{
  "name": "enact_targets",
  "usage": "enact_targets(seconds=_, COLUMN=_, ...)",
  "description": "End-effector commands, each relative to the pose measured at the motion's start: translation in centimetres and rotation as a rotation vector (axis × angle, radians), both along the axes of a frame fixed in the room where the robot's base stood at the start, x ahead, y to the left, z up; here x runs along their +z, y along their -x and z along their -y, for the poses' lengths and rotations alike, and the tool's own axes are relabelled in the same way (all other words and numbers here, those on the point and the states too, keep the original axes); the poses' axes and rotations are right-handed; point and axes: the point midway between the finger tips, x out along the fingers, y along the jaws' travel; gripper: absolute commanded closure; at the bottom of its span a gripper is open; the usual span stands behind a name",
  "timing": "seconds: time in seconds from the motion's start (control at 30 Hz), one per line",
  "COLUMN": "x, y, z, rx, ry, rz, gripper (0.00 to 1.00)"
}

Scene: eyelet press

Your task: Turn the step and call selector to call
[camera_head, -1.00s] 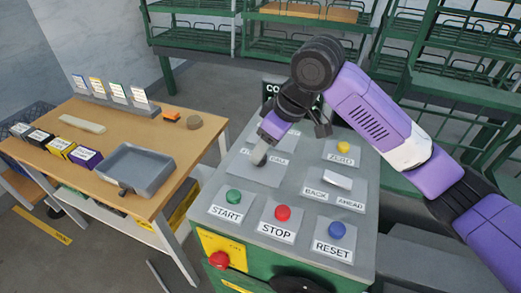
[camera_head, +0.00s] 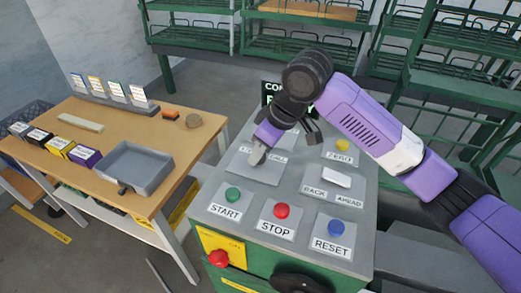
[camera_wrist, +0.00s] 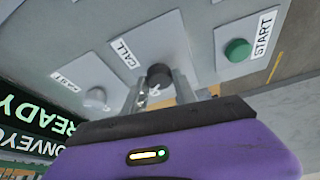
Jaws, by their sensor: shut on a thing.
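The step and call selector shows in the wrist view as a dark round knob (camera_wrist: 159,75) on a grey plate (camera_wrist: 147,38) lettered CALL. My gripper (camera_wrist: 160,90) has one finger on each side of the knob and is shut on it. In the head view my gripper (camera_head: 258,155) reaches down onto the selector's plate (camera_head: 248,173) at the panel's upper left. My fingers and wrist hide the knob there and cover part of its lettering. I cannot tell which way the knob points.
The grey panel also carries a green START button (camera_head: 233,195), red STOP button (camera_head: 282,211), blue RESET button (camera_head: 336,228), yellow ZERO button (camera_head: 342,145) and a pale BACK/AHEAD switch (camera_head: 337,177). A red knob (camera_head: 218,258) sits on the front. A wooden table (camera_head: 92,150) stands left.

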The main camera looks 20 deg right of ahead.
Motion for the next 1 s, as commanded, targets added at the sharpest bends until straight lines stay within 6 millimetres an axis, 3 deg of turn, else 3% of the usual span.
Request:
enact_targets(seconds=0.37, x=0.27, y=0.15, z=-0.26, rx=-0.128, ry=-0.003, rz=-0.002, gripper=1.0)
enact_targets(seconds=1.0, x=0.42, y=0.37, z=-0.67, rx=-0.715, ry=0.001, rz=-0.009, gripper=1.0)
